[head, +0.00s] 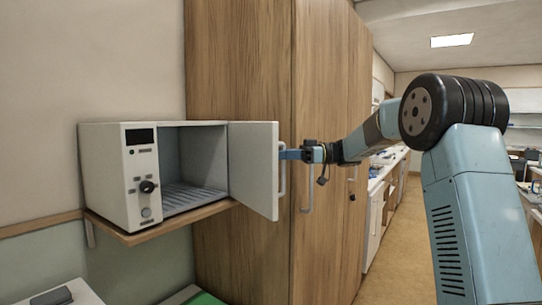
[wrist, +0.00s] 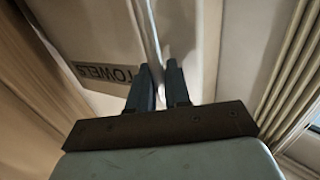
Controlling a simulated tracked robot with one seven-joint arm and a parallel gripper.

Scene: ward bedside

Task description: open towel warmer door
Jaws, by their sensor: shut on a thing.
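The towel warmer (head: 107,180) is a white box with a dark display and knobs on its front left. Its door (head: 254,165) stands wide open, swung out to the right, and the empty-looking chamber with a slatted floor shows. The door handle (head: 283,172) is a vertical bar on the door's outer face. My gripper (head: 284,154) is at the handle, reaching in from the right. In the wrist view my gripper (wrist: 160,75) has its two dark fingers on either side of the handle bar (wrist: 153,35), shut on it. A "TOWELS" label (wrist: 107,73) shows on the door there.
The warmer sits on a wooden wall shelf (head: 140,236). A tall wooden cabinet (head: 240,60) stands close behind the door and my gripper, with its own vertical handle (head: 308,190). Open floor (head: 405,225) lies to the right, beside a counter run.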

